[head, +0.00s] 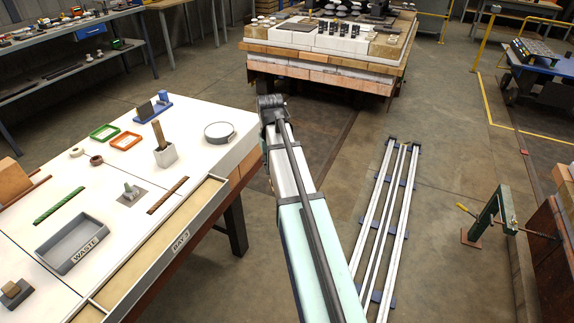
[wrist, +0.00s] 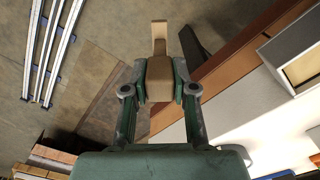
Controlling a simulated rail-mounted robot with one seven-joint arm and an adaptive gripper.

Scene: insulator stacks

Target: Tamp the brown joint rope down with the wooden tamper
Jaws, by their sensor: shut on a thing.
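The brown joint rope (head: 168,195) lies on the white bench top, near its front edge, in the head view. A green rope (head: 59,206) lies further left. In the wrist view my gripper (wrist: 160,80) is shut on a tan wooden piece, which I take to be the wooden tamper (wrist: 159,45). Its narrower part sticks out beyond the fingers, over the floor and beside the bench edge. It is clear of the rope. In the head view my arm shows, but the fingers and tamper cannot be made out.
The white bench (head: 110,190) carries a grey WASTE tray (head: 73,243), a pale block with an upright wooden piece (head: 158,135), a round grey ring (head: 219,132) and green and orange frames. Long white rails (head: 376,215) lie on the floor to the right.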

